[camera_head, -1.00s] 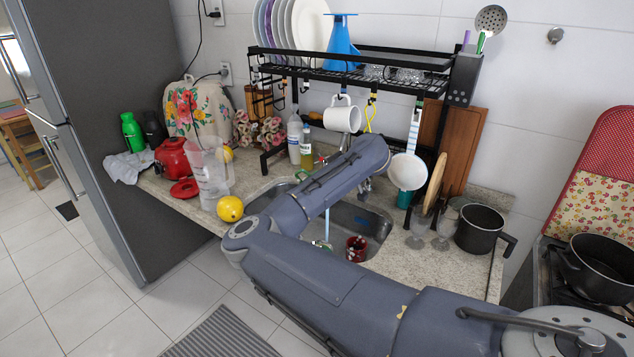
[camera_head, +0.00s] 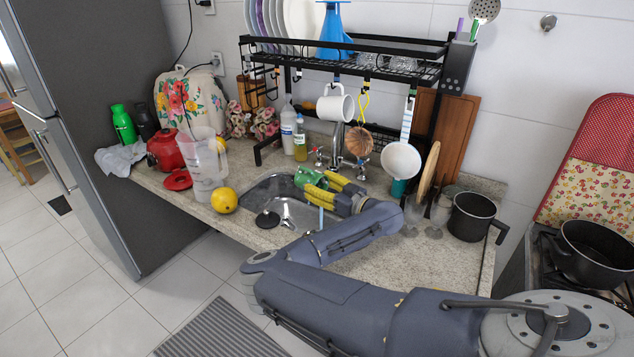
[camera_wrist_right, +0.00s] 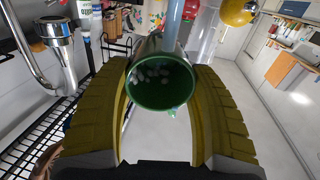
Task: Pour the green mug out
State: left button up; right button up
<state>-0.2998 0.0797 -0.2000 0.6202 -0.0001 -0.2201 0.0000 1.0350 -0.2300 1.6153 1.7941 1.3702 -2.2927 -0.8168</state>
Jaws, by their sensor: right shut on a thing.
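The green mug (camera_head: 306,178) is held above the sink (camera_head: 300,216) in the head view. My right gripper (camera_head: 322,188), with yellow fingers, is shut around it from the right. In the right wrist view, the mug (camera_wrist_right: 160,98) sits between the two fingers of the gripper (camera_wrist_right: 160,72), with its mouth facing the camera. Several small pale pieces show inside it. The mug looks tipped, but its exact tilt is hard to tell. My left gripper is not in view.
The faucet (camera_head: 337,140) stands behind the gripper, under the black rack (camera_head: 350,68). A white mug (camera_head: 336,104) and utensils hang from the rack. A yellow ball-like fruit (camera_head: 224,200) and a clear pitcher (camera_head: 203,170) stand left of the sink. A black pot (camera_head: 472,217) stands right.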

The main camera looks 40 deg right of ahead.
jog(key=shift+s, duration=0.1)
jog(key=g, duration=0.3)
jog(key=r+g+h, duration=0.1)
jog(key=g, duration=0.1)
jog(key=shift+r+g, duration=0.1)
jog(key=shift+g, duration=0.6)
